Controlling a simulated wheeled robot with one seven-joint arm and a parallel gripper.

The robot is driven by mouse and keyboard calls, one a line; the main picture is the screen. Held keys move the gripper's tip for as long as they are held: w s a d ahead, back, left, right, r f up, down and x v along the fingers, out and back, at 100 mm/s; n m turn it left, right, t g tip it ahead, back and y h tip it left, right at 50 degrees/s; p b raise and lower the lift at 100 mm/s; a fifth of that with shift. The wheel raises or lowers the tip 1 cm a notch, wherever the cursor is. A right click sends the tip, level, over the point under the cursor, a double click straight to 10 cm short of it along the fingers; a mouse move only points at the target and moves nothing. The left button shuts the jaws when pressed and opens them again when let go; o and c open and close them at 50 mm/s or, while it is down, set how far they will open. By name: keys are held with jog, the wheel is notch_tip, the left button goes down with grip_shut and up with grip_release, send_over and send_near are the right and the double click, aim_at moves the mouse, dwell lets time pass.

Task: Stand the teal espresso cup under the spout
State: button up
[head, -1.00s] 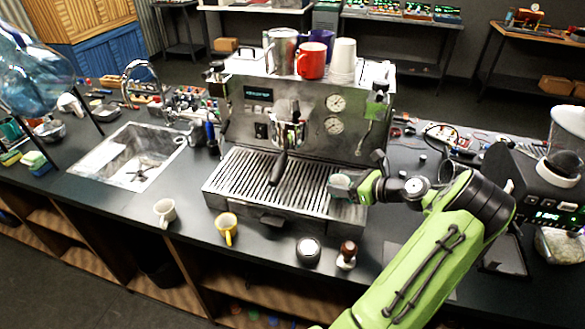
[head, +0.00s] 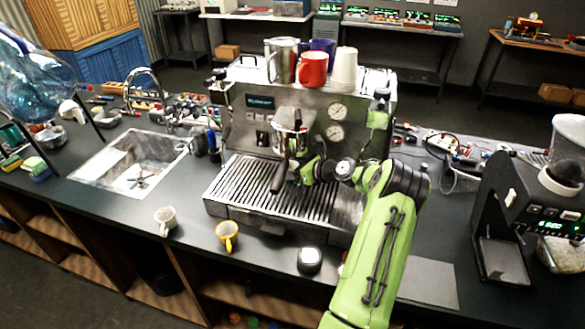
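The espresso machine (head: 270,135) stands on the counter, with its group head and spout (head: 290,138) at the middle front. A dark handle (head: 279,178) slants down from it over the slatted drip tray (head: 240,190). My gripper (head: 302,172) reaches in from the right, low under the group head and just right of the handle. A small pale patch between the handle and the gripper may be the teal cup, but the cup is mostly hidden there. I cannot see whether the fingers are closed on it or whether it touches the tray.
A pale mug (head: 165,219) and a yellow cup (head: 227,235) stand in front of the machine, with a dark round tool (head: 309,261) to their right. A red mug (head: 313,69) is on top of the machine. A grinder (head: 525,205) stands at right, a sink (head: 135,160) at left.

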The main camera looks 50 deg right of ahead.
jog(key=shift+s, duration=0.2)
jog(key=shift+f, duration=0.1)
jog(key=o, duration=1.2)
jog(key=shift+r, duration=0.2)
jog(key=v, duration=1.2)
jog(key=shift+a+f, duration=0.15)
